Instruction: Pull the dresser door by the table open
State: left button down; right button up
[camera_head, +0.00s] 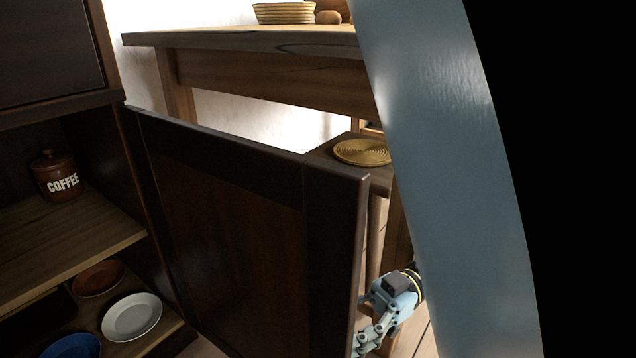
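The dark wooden dresser door (235,215) stands swung out wide from the dresser, hinged at its left side, with its free edge toward the right. The dresser's inside (75,245) shows to the left of it. One gripper (362,348), which I take as my right since its arm comes in from the right, is at the lower part of the door's free edge. Its fingers are partly cut off by the bottom of the picture and partly behind the door edge, so I cannot tell whether they touch or grip it. My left gripper is not in view.
A chair with a round woven mat (362,152) is close behind the door's free edge. The shelves hold a coffee jar (55,177) and plates (131,317).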

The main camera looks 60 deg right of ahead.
jog(key=shift+o, duration=0.8)
jog(key=v, duration=1.2)
